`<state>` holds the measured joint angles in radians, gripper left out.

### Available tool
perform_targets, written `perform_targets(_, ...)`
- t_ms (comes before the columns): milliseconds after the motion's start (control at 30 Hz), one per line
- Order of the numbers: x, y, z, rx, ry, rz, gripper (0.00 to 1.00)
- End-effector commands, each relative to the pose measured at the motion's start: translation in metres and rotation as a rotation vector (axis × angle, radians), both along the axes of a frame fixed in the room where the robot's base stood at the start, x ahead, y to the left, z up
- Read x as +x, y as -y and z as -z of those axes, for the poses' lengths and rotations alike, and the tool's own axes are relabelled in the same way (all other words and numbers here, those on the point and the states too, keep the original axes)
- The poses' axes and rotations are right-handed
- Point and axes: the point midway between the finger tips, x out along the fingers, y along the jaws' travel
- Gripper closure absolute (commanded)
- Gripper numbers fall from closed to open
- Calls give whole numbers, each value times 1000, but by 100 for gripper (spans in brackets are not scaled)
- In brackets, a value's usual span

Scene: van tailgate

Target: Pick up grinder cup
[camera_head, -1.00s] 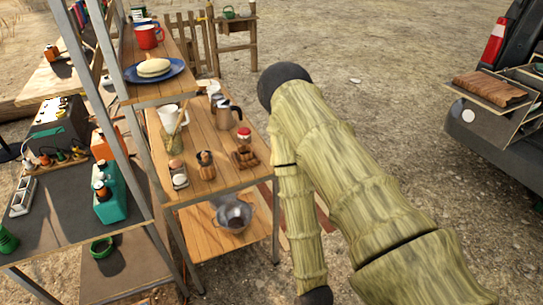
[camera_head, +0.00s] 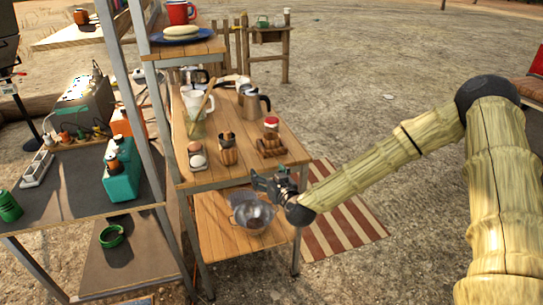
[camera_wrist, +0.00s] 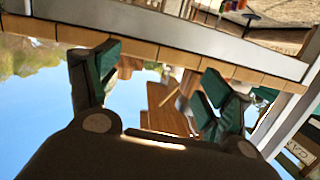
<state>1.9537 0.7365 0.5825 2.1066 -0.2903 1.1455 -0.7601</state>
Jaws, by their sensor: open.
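A small brown, dark-striped cup (camera_head: 228,149) stands upright on the wooden table (camera_head: 240,178) near its front edge. It may be the grinder cup, but I cannot tell for sure. My gripper (camera_head: 272,183) is at the front right of the table, at about the height of its front edge, to the right of the cup and apart from it. In the wrist view my gripper (camera_wrist: 160,85) is open, its two green-padded fingers wide apart with nothing held. Brown wooden surfaces show beyond the fingers there, but no cup is clear.
A wooden holder (camera_head: 271,147) with a red-lidded jar stands right of the cup, a small jar (camera_head: 197,157) left. A metal pot (camera_head: 254,103) and glass jug (camera_head: 197,121) stand behind. A bowl (camera_head: 251,213) sits on the lower shelf. A metal post (camera_head: 127,85) rises at left.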

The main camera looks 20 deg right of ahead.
Motion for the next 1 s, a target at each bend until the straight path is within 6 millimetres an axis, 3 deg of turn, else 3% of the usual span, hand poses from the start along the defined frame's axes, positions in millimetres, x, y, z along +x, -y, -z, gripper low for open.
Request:
perform_targets(100,23,29,-26,-17,101,59,21)
perform_targets(300,40,50,-54,-38,175,104,21)
perform_targets(700,88,50,-55,-40,178,105,21)
perform_targets(1000,105,53,-51,-39,176,106,21)
